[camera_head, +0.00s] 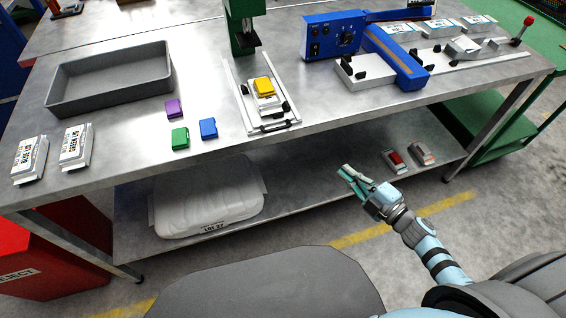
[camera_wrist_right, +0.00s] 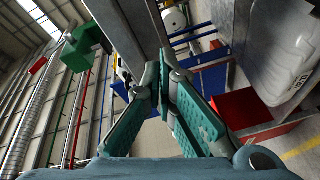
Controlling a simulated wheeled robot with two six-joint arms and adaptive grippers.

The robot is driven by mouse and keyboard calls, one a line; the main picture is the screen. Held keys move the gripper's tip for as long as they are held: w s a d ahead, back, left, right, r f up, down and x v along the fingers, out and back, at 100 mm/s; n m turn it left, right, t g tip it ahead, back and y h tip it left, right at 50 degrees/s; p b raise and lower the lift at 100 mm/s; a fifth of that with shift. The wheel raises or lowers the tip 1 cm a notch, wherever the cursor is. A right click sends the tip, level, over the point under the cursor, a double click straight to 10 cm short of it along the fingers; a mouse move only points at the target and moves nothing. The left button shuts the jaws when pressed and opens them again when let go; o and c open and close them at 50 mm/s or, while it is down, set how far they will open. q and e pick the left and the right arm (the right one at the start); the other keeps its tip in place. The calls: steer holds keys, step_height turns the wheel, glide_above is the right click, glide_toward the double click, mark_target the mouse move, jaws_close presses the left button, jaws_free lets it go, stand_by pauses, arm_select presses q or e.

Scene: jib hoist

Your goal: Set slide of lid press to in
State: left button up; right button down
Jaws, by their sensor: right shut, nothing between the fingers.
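The green lid press (camera_head: 243,30) stands at the back of the steel bench. Its slide (camera_head: 268,106) sits on a pale rail frame in front of the press column, toward the bench's front edge, clear of the press head. A yellow block (camera_head: 264,86) rests on the slide, with black clamps beside it. A bar handle (camera_head: 275,126) lies across the front of the frame. My right gripper (camera_head: 349,174) is shut and empty, in front of the bench edge, right of and apart from the slide. The right wrist view shows its closed fingers (camera_wrist_right: 165,88) and a green body, probably the press (camera_wrist_right: 80,48).
A grey tray (camera_head: 110,80), purple block (camera_head: 174,107), green block (camera_head: 180,138) and blue block (camera_head: 208,128) lie left of the press. A blue control box (camera_head: 335,36) and fixture (camera_head: 365,72) stand right.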

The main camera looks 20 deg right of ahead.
steer(key=s+a+r+n+g+y+b, duration=0.2)
steer(key=s+a+r+n+g+y, duration=0.15)
steer(key=a+r+n+y, duration=0.6)
arm_select(q)
steer(key=f, duration=0.2)
steer(key=f+p, duration=0.1)
steer(key=f, duration=0.1)
steer(key=shift+s+a, duration=0.15)
steer(key=shift+a, duration=0.15)
arm_select(e)
steer(key=w+a, duration=0.2)
steer(key=w, duration=0.3)
steer(key=w+a+n+h, duration=0.1)
steer(key=w+a, duration=0.2)
steer(key=w, duration=0.2)
steer(key=shift+w+a, duration=0.35)
steer(key=shift+w, duration=0.05)
steer(key=shift+f+h, duration=0.1)
steer(key=shift+h, duration=0.15)
